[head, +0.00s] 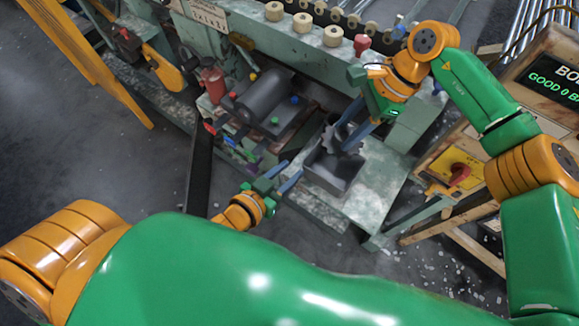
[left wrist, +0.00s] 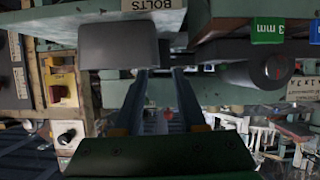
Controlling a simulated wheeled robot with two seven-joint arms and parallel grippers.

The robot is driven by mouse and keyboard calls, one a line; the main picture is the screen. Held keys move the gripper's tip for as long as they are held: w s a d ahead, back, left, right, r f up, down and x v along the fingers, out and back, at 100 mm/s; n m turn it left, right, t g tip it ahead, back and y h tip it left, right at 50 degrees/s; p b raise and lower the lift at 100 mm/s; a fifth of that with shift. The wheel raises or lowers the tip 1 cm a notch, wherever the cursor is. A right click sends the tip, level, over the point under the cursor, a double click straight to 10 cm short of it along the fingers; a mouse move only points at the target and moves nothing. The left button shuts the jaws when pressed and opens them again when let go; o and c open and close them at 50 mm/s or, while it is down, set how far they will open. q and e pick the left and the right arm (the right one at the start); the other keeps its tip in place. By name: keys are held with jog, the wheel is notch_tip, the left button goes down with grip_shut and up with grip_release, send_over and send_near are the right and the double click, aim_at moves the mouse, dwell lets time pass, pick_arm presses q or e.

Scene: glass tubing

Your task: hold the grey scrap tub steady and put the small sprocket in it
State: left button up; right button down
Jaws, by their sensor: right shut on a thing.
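The grey scrap tub (head: 322,182) stands on the pale green bench top, its open top facing up. The small grey toothed sprocket (head: 330,139) is between the blue fingers of my right gripper (head: 350,138), over the far part of the tub; its height above the tub is hard to judge. My left gripper (head: 288,174) is open beside the tub's left side, with its fingers apart and nothing visible between them. In the left wrist view the fingers (left wrist: 161,75) point forward, and a dark grey block (left wrist: 118,45), likely the tub, shows at upper left.
A dark cylindrical machine (head: 265,95) with coloured blocks stands left of the tub. A green machine bed with cream rollers (head: 302,22) runs behind. A wooden stand with a red knob (head: 459,173) is at right. Bare bench lies right of the tub.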

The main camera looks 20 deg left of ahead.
aim_at(310, 152)
pick_arm(q)
jog(key=x, duration=0.4)
jog(key=r+x, duration=0.1)
jog(key=x, duration=0.6)
jog(key=shift+w+d+r, duration=0.15)
jog(key=shift+w+d, duration=0.3)
jog(key=shift+w, duration=0.15)
grip_shut()
dwell(0.5)
